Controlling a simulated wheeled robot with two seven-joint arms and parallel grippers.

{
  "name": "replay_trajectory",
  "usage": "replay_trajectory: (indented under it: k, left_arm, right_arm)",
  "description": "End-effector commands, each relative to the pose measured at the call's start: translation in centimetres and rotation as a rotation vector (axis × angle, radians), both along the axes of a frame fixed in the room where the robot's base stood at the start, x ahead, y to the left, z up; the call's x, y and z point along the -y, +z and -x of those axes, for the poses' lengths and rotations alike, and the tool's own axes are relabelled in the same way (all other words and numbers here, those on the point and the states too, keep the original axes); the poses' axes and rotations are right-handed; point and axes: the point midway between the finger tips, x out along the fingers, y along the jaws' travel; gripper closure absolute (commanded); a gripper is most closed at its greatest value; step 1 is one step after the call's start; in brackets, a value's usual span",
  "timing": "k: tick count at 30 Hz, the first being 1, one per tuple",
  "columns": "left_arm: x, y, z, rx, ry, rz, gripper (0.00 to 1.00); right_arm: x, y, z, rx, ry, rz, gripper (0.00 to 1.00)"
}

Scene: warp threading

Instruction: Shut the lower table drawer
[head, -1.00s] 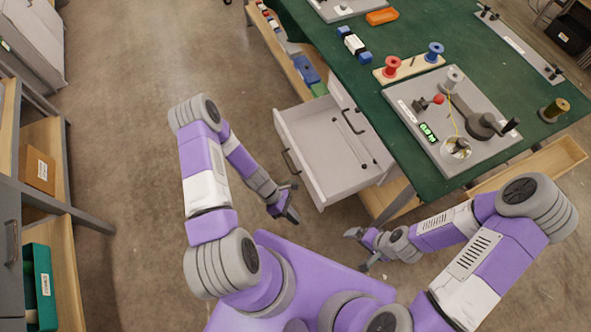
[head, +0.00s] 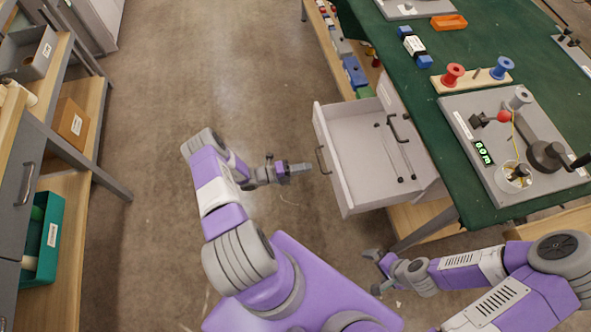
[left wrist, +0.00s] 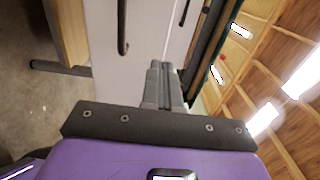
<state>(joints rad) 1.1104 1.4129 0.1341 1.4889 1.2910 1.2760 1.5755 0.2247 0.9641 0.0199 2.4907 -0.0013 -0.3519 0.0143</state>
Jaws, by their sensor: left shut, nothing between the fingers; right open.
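The lower table drawer (head: 362,165) is pulled well out from the table's left side, its grey front panel facing left with a dark bar handle (head: 323,160). Thin dark-tipped rods lie inside it. My left gripper (head: 306,168) is shut and empty, just left of the drawer front, pointing at it near the handle. In the left wrist view its closed fingers (left wrist: 165,84) point at a pale panel; a dark handle (left wrist: 122,28) shows to their left. Whether the fingertips touch the panel is unclear. My right gripper (head: 376,271) is open and empty, below the drawer.
The upper drawer's handle (head: 399,127) shows above the open drawer. The green table top (head: 455,185) carries a grey winding fixture (head: 500,180) and spools. A shelf unit with a green bin (head: 45,238) stands at the left. The floor between is clear.

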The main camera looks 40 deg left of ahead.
Motion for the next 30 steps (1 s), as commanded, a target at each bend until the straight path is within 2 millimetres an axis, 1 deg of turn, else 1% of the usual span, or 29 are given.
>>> replay_trajectory:
  k: [1, 6, 12, 18, 30]
  left_arm:
    - [0.9, -0.1, -0.9, 0.002, -0.004, 0.001, 1.0]
    - [3.1, -0.1, -3.4, 0.001, -0.004, 0.0, 1.0]
    - [4.7, -0.1, -5.3, 0.001, -0.003, -0.001, 1.0]
    - [5.2, -0.1, -5.9, 0.0, -0.002, -0.003, 1.0]
    - [5.3, 0.0, -5.9, 0.001, -0.001, -0.002, 1.0]
  right_arm:
    - [0.0, -0.3, 0.0, 0.0, 0.0, 0.0, 0.0]
    - [0.0, -0.8, 0.0, 0.0, 0.0, 0.0, 0.0]
    - [0.0, -1.2, 0.0, 0.0, 0.0, 0.0, 0.0]
    - [0.0, -1.3, 0.0, 0.0, 0.0, 0.0, 0.0]
    - [0.0, -1.3, 0.0, -0.001, 0.0, 0.0, 0.0]
